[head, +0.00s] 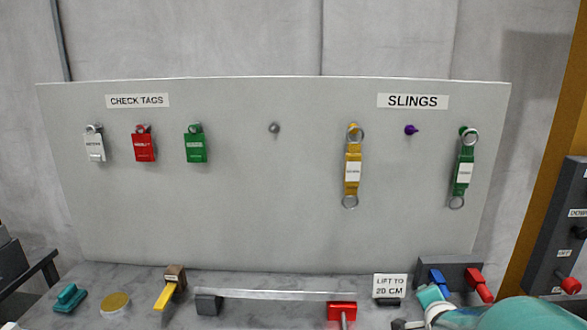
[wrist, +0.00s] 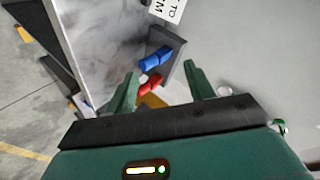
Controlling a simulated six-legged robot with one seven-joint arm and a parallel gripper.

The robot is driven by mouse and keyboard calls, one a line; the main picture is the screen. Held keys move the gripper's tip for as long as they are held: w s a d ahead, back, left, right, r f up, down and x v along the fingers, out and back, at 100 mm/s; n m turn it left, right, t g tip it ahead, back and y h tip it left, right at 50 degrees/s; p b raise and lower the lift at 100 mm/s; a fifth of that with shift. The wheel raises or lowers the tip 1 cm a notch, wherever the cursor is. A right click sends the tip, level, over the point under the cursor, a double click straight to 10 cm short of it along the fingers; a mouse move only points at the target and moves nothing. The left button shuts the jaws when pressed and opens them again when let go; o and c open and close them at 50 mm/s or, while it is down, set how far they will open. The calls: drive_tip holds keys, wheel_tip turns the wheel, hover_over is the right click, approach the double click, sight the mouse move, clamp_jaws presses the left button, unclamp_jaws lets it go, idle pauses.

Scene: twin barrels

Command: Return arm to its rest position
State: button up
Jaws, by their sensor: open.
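My gripper (wrist: 163,80) shows in the wrist view with its two green fingers spread apart and nothing held between them. Past the fingertips are a blue handle (wrist: 156,57) and a red handle (wrist: 150,84) at a dark grey holder (wrist: 180,62). In the head view, teal parts of my arm reach in at the lower right, in front of the bench. The same blue handle (head: 437,278) and red handle (head: 478,284) stand just above and behind the arm there. I cannot tell whether the fingers touch anything.
A grey board carries check tags (head: 145,146), a yellow sling (head: 352,170) and a green sling (head: 463,170). A "LIFT TO 20 CM" sign (head: 390,286), a metal bar (head: 275,295) and a yellow-handled tool (head: 164,297) are on the bench. A dark panel (head: 565,235) stands at the right.

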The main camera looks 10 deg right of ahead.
drive_tip(key=s+a+r+n+g+y, duration=0.2)
drive_tip(key=s+a+r+n, duration=0.2)
drive_tip(key=s+a+n, duration=0.3)
drive_tip(key=s+a+r+n+g+y, duration=0.2)
drive_tip(key=s+a+n, duration=0.6)
drive_tip(key=a, duration=1)
drive_tip(key=shift+s+a+r+n+g+y, duration=0.2)
drive_tip(key=shift+s+r+n+g+y, duration=0.1)
drive_tip(key=shift+r+n+y, duration=0.6)
drive_tip(key=shift+c, duration=0.4)
drive_tip(key=shift+c, duration=1.4)
drive_tip(key=shift+d, duration=0.1)
drive_tip(key=shift+d, duration=0.1)
